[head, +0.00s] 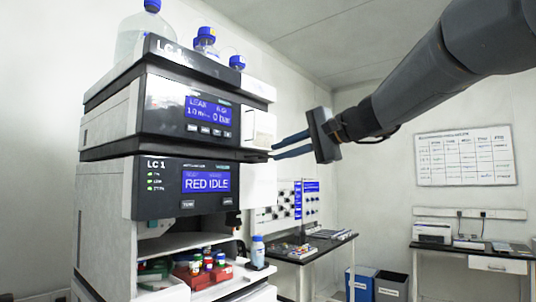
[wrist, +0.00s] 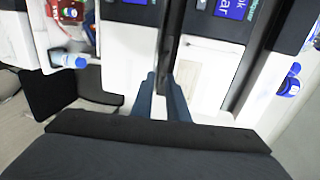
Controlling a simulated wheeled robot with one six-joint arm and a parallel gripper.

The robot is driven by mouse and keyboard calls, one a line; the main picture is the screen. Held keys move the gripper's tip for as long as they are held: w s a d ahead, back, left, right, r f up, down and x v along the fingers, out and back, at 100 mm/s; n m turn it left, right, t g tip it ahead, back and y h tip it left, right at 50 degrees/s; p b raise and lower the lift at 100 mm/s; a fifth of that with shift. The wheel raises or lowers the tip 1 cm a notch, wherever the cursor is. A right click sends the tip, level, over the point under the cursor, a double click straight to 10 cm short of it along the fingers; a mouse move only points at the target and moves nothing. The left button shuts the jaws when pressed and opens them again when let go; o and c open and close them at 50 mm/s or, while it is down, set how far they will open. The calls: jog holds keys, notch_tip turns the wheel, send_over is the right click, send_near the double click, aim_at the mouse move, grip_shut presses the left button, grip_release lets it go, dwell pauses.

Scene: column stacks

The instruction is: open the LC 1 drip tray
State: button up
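The LC 1 stack (head: 150,205) stands at the left, with a screen reading RED IDLE on its lower module and a LEAK message on the module above. The drip tray (head: 190,152) shows as a thin black band between these two modules. In the wrist view it is a dark strip (wrist: 172,38) running down to my fingertips. My gripper (head: 272,152) is at the right end of the band. Its two blue fingers (wrist: 161,78) stand a little apart, one on each side of the strip. I cannot tell whether they touch it.
Bottles with blue caps (head: 205,40) stand on top of the stack. Red vial racks (head: 203,275) and a small bottle (head: 257,252) are below. A bench (head: 325,246), two bins (head: 392,283) and a printer table (head: 490,265) stand to the right.

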aim_at(269, 156)
jog(key=shift+p+x, duration=0.8)
jog(key=shift+x, duration=1.85)
grip_shut()
jog(key=shift+f, duration=0.1)
